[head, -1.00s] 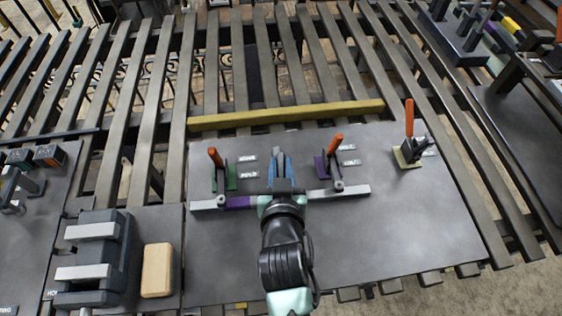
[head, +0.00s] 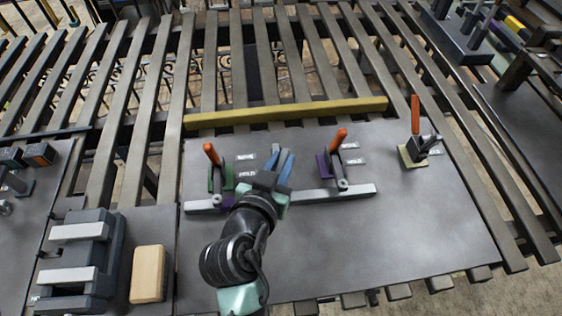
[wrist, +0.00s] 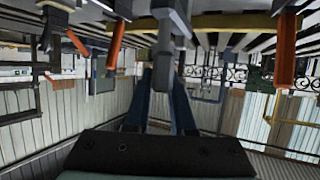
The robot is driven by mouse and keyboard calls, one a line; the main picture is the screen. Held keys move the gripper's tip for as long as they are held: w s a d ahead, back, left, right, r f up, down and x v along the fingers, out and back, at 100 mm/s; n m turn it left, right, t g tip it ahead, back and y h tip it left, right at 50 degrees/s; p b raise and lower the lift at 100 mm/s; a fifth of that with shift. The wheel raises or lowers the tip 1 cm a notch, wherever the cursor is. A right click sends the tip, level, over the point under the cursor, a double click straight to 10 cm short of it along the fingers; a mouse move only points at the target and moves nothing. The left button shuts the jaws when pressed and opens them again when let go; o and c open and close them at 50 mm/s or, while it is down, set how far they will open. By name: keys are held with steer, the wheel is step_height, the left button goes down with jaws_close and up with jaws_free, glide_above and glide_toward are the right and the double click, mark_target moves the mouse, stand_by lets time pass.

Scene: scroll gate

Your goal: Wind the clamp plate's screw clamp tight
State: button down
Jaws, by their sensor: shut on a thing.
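The dark grey clamp plate (head: 400,235) carries a green-based clamp (head: 215,172) and a purple-based clamp (head: 334,168), each with an orange handle. A light grey bar (head: 335,190) lies across the front of both, partly hidden by my arm. My gripper (head: 281,160) is between these clamps, with blue fingers pointing to the back of the plate. In the wrist view its fingers (wrist: 169,82) are shut about a grey upright part (wrist: 172,22). I cannot tell clearly which part of the screw clamp this is.
A cream-based clamp (head: 415,150) with an upright orange handle stands at the plate's right. A yellow beam (head: 290,113) runs behind the plate. A grey block fixture (head: 75,262) and a wooden block (head: 148,274) are at the left. The plate's front right is clear.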

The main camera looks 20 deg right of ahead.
steer(key=shift+f, duration=0.1)
steer(key=c, duration=0.8)
jaws_free()
steer(key=shift+o, duration=0.2)
steer(key=b+v, duration=0.2)
steer(key=v, duration=1.1)
